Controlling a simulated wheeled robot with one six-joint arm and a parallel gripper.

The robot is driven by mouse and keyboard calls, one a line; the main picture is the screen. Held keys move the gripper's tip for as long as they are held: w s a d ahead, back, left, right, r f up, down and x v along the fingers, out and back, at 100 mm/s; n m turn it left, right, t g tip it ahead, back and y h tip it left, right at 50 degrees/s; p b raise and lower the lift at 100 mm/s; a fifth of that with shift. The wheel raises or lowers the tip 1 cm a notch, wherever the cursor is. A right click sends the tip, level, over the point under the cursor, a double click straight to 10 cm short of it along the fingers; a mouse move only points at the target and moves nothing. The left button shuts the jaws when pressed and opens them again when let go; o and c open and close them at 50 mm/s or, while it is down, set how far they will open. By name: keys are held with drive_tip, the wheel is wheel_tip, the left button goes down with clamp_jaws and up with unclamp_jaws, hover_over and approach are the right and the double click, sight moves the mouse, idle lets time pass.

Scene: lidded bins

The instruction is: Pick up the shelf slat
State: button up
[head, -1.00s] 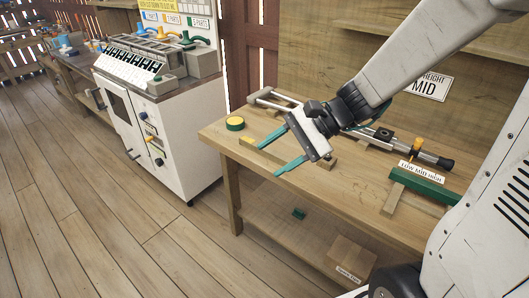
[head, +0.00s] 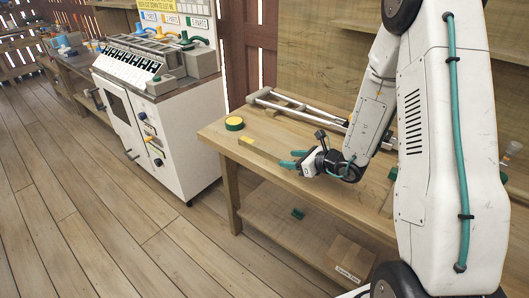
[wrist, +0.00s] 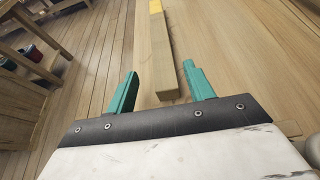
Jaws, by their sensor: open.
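The shelf slat is a long, thin wooden bar with a yellow end. It lies on the wooden bench (head: 225,138). In the head view its yellow end (head: 247,141) shows left of my gripper (head: 287,159), and its near part is hidden by the gripper. In the wrist view the slat (wrist: 162,55) runs away from me, yellow end farthest. My gripper (wrist: 160,73) is open and empty. Its teal fingers appear on either side of the slat's near end; I cannot tell how high they are above it.
A yellow and green round piece (head: 234,124) stands at the bench's left end. A metal rail (head: 300,107) lies along the back. A small green block (head: 298,214) and a wooden box (head: 350,256) are on the lower shelf. A white cabinet (head: 160,120) stands left, beyond open floor.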

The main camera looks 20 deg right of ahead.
sight(286, 158)
drive_tip(key=x, duration=0.5)
drive_tip(key=shift+w+d+f, duration=0.15)
drive_tip(key=shift+f, duration=0.15)
drive_tip(key=c, duration=1.1)
